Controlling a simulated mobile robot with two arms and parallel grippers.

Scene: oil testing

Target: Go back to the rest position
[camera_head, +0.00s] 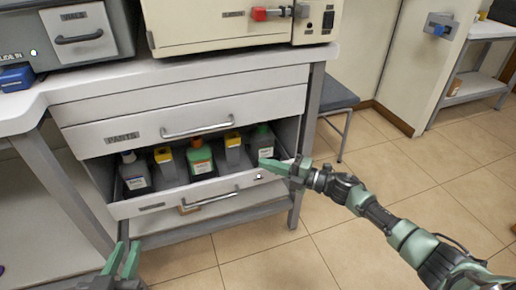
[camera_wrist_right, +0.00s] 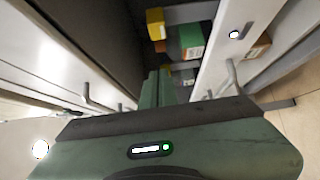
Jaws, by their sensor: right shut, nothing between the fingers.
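My right gripper (camera_head: 268,166) is shut and empty. It is at the right end of the open drawer (camera_head: 205,184), by its front edge; I cannot tell whether it touches it. In the right wrist view its green fingers (camera_wrist_right: 155,88) are together, with the drawer front beside them. My left gripper (camera_head: 123,262) is low at the left, in front of the cabinet. Its two green fingers stand apart with nothing seen between them.
The drawer holds several bottles, among them a green one with an orange cap (camera_head: 200,158) and a dark one (camera_head: 134,172). The closed PARTS drawer (camera_head: 190,122) is above. Machines (camera_head: 240,25) stand on the counter. Tiled floor (camera_head: 400,170) is clear at the right.

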